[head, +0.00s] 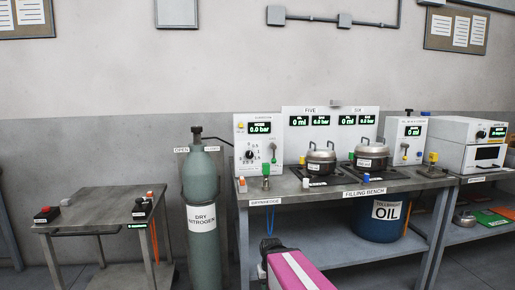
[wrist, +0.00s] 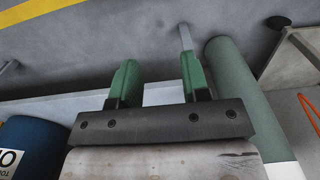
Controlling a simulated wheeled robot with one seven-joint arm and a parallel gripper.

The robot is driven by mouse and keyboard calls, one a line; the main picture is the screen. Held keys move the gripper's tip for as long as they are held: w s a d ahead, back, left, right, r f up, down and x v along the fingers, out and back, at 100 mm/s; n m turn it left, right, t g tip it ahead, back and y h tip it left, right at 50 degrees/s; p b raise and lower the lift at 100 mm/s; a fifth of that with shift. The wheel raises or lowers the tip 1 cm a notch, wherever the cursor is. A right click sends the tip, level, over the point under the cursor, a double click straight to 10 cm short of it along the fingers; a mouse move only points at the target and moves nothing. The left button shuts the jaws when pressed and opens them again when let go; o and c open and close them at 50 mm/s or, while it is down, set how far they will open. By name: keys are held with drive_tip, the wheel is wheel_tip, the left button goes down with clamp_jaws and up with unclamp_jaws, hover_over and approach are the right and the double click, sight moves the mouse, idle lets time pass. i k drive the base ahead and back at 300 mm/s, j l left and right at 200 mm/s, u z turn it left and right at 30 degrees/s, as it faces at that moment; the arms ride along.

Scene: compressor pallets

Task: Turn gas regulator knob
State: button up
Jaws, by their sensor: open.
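The regulator panel (head: 259,140) is a white upright box at the left end of the filling bench, with a green display reading 0.0 bar. Its black round knob (head: 250,155) is on the front, ringed by scale marks. My gripper shows in the wrist view (wrist: 160,80) as two green fingers, spread apart with nothing between them. In the head view, its dark end (head: 270,244) is in front of and below the bench top, well apart from the knob. The wrist view does not show the panel or knob.
A grey-green nitrogen cylinder (head: 203,180) stands left of the bench (head: 330,194). A blue oil drum (head: 378,222) stands under it. Two lidded metal pots (head: 321,162) sit on the bench. A small grey table (head: 105,205) with red-and-black items is at the left.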

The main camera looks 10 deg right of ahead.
sight(249, 154)
drive_tip(key=j, duration=1.9)
drive_tip(key=i+l, duration=0.35)
drive_tip(key=l, duration=0.15)
drive_tip(key=k+z, duration=0.05)
